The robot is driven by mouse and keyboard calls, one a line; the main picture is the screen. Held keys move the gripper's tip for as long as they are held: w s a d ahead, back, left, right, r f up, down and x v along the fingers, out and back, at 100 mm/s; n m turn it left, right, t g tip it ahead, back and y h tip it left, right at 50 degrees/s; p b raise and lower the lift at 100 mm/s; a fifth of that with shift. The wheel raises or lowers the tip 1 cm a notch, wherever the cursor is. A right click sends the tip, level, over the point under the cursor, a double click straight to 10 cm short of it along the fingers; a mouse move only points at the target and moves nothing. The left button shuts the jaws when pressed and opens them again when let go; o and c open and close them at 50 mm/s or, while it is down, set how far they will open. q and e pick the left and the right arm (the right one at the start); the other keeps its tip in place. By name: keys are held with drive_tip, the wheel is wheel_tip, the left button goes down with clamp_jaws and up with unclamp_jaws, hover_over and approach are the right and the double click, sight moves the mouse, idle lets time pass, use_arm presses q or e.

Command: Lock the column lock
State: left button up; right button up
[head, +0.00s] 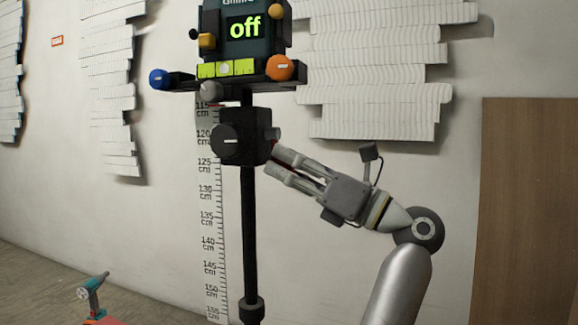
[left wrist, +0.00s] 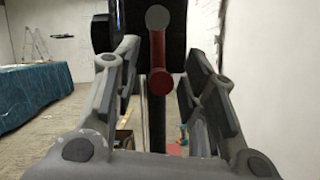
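The column lock is a lever on the side of a black block (head: 243,138) on a dark vertical column (head: 249,220). In the left wrist view the red lever (left wrist: 159,55) hangs down from a grey round pivot (left wrist: 158,18) to a round red end. My left gripper (head: 269,160) reaches in from the right, close to the block. In the left wrist view the gripper (left wrist: 160,75) is open, with a finger on each side of the lever's lower end. I see no finger touching the lever. My right gripper is not in view.
A dark device (head: 243,30) showing "off" sits on top of the column, with coloured knobs around it. A wall ruler (head: 208,220) and white reliefs (head: 375,70) are behind. A teal drill (head: 92,292) is at the lower left. A wooden panel (head: 530,200) stands at the right.

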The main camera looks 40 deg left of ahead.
use_arm(q)
drive_tip(key=v, duration=0.7)
drive_tip(key=shift+d, duration=0.2)
drive_tip(key=shift+f, duration=0.1)
